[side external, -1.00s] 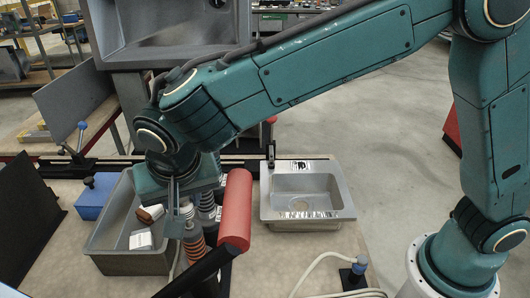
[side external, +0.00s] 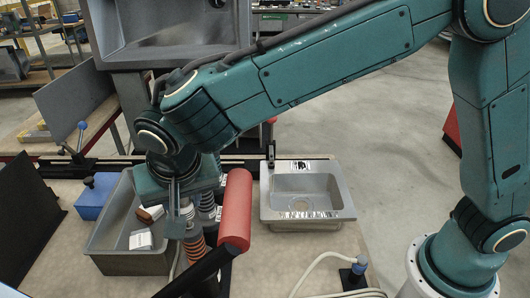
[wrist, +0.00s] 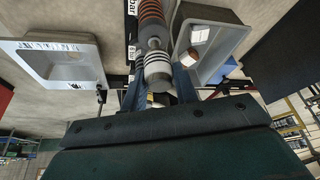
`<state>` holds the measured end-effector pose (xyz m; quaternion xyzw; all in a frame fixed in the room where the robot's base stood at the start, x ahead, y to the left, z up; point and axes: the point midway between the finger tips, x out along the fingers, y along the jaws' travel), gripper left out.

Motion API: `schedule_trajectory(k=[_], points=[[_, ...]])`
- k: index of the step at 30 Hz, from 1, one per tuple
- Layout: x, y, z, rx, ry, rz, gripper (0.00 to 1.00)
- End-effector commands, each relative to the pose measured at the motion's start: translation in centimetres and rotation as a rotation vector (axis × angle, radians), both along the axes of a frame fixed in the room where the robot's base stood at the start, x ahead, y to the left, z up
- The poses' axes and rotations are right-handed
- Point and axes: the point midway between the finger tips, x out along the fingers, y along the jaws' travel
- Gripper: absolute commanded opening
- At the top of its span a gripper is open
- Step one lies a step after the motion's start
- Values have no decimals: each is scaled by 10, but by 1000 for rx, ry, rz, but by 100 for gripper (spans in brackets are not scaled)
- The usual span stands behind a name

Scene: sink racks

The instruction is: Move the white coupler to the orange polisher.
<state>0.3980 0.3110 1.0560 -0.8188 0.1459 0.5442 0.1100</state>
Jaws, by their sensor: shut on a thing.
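The white coupler (wrist: 158,66), a grey cylinder with white bands, sits between the two fingers of my gripper (wrist: 158,77) in the wrist view. My gripper is shut on it. The orange polisher (wrist: 151,16), a dark cylinder with orange bands, lies just beyond it, roughly in line with it. The two look close together; whether they touch I cannot tell. In the side view the polisher (side external: 195,245) shows below my gripper (side external: 180,224), and my fingers partly hide the coupler.
A grey bin (side external: 107,235) left of my gripper holds a white block (side external: 140,240) and a brown-and-white piece (side external: 150,214). A red roller (side external: 236,208) stands close on the right. Farther right is a small sink (side external: 270,209). A blue box (side external: 92,200) stands behind the bin.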

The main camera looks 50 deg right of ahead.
Motion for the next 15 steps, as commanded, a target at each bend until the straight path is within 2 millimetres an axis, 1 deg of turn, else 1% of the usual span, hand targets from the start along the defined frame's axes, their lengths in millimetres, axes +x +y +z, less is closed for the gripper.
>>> schedule_trajectory(k=[15], points=[[0,0,-9,-1,0,0,2]])
